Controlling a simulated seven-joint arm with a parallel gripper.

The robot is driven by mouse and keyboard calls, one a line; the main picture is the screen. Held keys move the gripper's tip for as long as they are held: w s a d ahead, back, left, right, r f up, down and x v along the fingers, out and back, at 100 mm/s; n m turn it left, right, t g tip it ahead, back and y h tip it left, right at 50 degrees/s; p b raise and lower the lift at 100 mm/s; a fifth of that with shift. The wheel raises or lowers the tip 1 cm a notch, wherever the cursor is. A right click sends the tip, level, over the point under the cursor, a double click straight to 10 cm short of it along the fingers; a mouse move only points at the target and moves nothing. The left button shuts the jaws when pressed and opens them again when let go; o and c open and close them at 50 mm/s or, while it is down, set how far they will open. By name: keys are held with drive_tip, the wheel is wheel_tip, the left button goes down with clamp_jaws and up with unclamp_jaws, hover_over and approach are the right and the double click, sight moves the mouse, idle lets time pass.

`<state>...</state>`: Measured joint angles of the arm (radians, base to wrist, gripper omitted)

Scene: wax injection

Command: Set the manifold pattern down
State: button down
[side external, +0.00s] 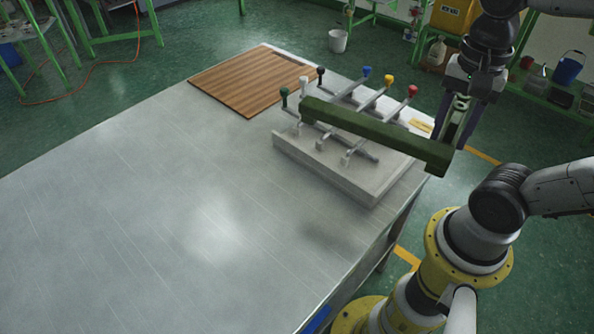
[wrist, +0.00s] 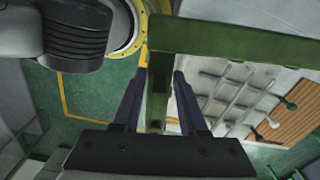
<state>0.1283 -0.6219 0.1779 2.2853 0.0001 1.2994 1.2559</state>
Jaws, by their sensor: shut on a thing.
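The manifold pattern (side external: 375,131) is a long dark green bar. In the side view it is held aloft over the near right part of a grey clamp fixture (side external: 330,170), sloping down to the right in the picture. My gripper (side external: 456,125) is shut on a green upright piece at the bar's right end. In the wrist view my gripper (wrist: 156,100) has this piece between its two fingers, and the manifold pattern (wrist: 235,36) runs across the top. The bar hides part of the fixture.
The fixture carries several metal toggle clamps with coloured knobs, such as a blue one (side external: 367,71) and a red one (side external: 412,91). A wooden board (side external: 240,85) lies at the table's far end. The metal table (side external: 150,200) is clear at the left and front.

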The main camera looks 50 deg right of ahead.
drive_tip(key=w+a+r+n, duration=0.3)
drive_tip(key=w+a+n, duration=0.1)
drive_tip(key=w, duration=0.7)
drive_tip(key=w+a+r+n, duration=0.2)
drive_tip(key=w+a+n, duration=0.15)
drive_tip(key=w, duration=0.75)
drive_tip(key=w+a+f+n, duration=0.2)
drive_tip(key=w+a+f, duration=0.1)
drive_tip(key=a+f, duration=0.3)
drive_tip(key=w+a+f+n, duration=0.2)
drive_tip(key=w+a+f, duration=0.2)
drive_tip(key=a, duration=0.5)
drive_tip(key=w+a+f, duration=0.1)
drive_tip(key=w+f, duration=0.1)
drive_tip(key=w, duration=0.1)
drive_tip(key=w+a+f, duration=0.2)
drive_tip(key=w+f, duration=0.1)
drive_tip(key=w, duration=0.1)
drive_tip(key=w+a+f, duration=0.2)
drive_tip(key=w+f, duration=0.1)
drive_tip(key=shift+w+f, duration=0.15)
drive_tip(key=shift+w, duration=0.15)
drive_tip(key=shift+w+a+f, duration=0.25)
drive_tip(key=shift+w+f, duration=0.2)
drive_tip(key=shift+f, duration=0.05)
drive_tip(key=shift+w+a+f, duration=0.1)
drive_tip(key=shift+f, duration=1.6)
